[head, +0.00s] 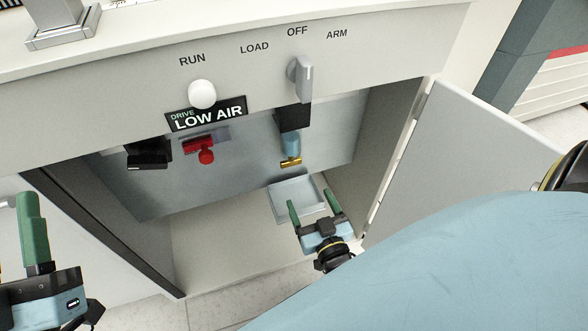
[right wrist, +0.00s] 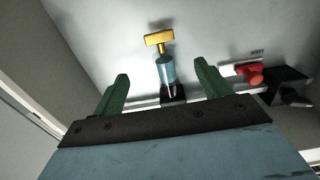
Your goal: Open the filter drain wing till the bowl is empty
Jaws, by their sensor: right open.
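The filter hangs in the open cabinet from a black head (head: 294,117), with a blue bowl (head: 290,143) below it. A brass drain wing (head: 291,162) sits at the bowl's lower end. In the right wrist view the wing (right wrist: 158,40) and bowl (right wrist: 165,72) appear upside down, between and beyond my green fingers. I cannot tell the liquid level in the bowl. My right gripper (head: 314,197) is open and empty, below the wing and apart from it. My left gripper (head: 32,200) is at the lower left, away from the filter; only one finger shows clearly.
A shallow grey tray (head: 279,205) lies on the cabinet floor under the filter. A red knob (head: 206,156) and a black fitting (head: 148,153) are left of the filter. The open door (head: 440,150) stands on the right. A selector handle (head: 301,78) sits above, near OFF.

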